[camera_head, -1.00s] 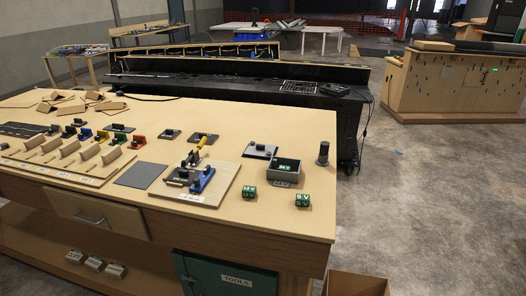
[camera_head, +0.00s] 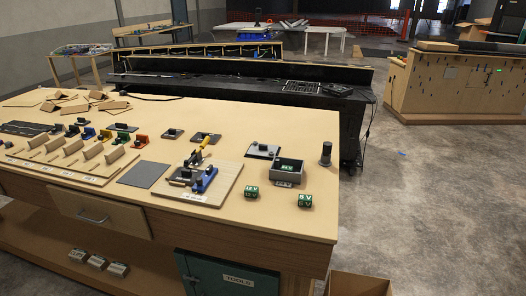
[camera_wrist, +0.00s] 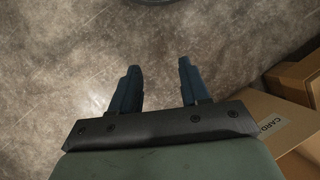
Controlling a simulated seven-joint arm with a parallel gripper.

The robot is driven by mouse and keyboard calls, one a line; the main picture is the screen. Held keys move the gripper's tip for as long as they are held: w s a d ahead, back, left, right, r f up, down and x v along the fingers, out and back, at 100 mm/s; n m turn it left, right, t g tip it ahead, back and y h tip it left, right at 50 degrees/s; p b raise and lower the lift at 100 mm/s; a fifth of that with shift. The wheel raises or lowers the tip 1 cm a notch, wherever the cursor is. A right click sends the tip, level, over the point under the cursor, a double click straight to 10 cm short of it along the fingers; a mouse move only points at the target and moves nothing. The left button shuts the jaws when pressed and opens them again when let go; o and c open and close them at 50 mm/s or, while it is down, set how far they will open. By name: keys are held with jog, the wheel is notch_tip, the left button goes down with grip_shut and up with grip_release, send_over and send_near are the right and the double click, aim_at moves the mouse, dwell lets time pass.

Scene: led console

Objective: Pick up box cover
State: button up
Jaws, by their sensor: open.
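A flat grey plate with a dark knob, which looks like the box cover (camera_head: 262,151), lies on the wooden workbench (camera_head: 240,120) toward its right side. Just in front and to its right is an open grey box (camera_head: 287,180) with a green-marked block (camera_head: 287,165) inside. My gripper (camera_wrist: 159,66) shows only in the wrist view. Its two dark fingers are apart with nothing between them, over bare concrete floor. The cover is not in the wrist view, and my gripper is away from it.
Two green blocks (camera_head: 251,191) (camera_head: 305,200) and a dark cylinder (camera_head: 326,154) stand near the cover. A board with a blue-and-yellow tool fixture (camera_head: 205,180) lies to the left. Similar knobbed plates (camera_head: 172,134) sit farther left. Cardboard boxes (camera_wrist: 283,123) are right of my gripper.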

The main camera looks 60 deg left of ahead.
jog(key=w+a+r+n+t, duration=0.1)
jog(key=w+a+r+n, duration=0.3)
jog(key=w+a, duration=0.7)
jog(key=w+a+r+n+t, duration=0.1)
jog(key=w+a+r+n, duration=0.1)
jog(key=w+a+r, duration=0.65)
jog(key=w+a+r+n+y, duration=0.15)
jog(key=w+a+r, duration=0.35)
jog(key=a, duration=0.5)
jog(key=w+a+r+n+t, duration=0.1)
jog(key=w+a+r+n, duration=0.1)
jog(key=a+r, duration=0.65)
jog(key=w+a+r+n, duration=0.2)
jog(key=w+a+r, duration=0.25)
jog(key=a, duration=0.65)
jog(key=s+a+r+n, duration=0.2)
jog(key=a+r+n, duration=0.2)
jog(key=a+r, duration=1.25)
notch_tip(320, 180, up, 22)
jog(key=f+n+g+y, duration=0.1)
jog(key=n+y, duration=0.1)
jog(key=n, duration=0.5)
send_over(261, 145)
jog(key=w+d, duration=0.4)
jog(key=x, duration=0.8)
jog(key=a+x, duration=0.1)
jog(key=x, duration=0.3)
jog(key=shift+s+f, duration=0.1)
jog(key=shift+s, duration=0.2)
